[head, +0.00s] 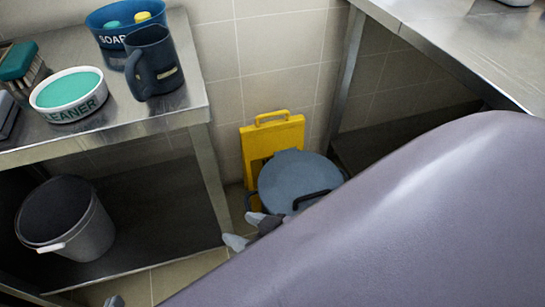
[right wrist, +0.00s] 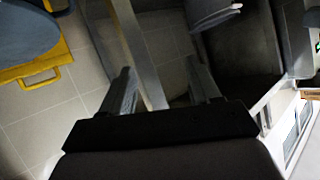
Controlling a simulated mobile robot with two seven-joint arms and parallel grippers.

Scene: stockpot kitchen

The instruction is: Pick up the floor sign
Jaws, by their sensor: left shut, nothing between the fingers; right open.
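The yellow floor sign (head: 286,132) stands against the tiled wall, its handle at the top. A grey-blue round lid (head: 292,178) of a pot in front hides much of its lower part. In the right wrist view the sign (right wrist: 52,60) is at the upper left, with its handle visible. My right gripper (head: 245,230) is open and empty, in front of the pot and to its lower left; in its wrist view the fingers (right wrist: 161,84) are spread, apart from the sign. My left gripper (head: 115,301) barely shows at the bottom edge, shut and empty.
A steel table (head: 165,112) at left holds a blue soap tub (head: 108,42), a dark jug (head: 155,70) and a cleaner bowl (head: 68,103). A grey bucket (head: 78,235) is on the shelf below. Another steel table (head: 450,35) stands right. My right arm covers the lower right.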

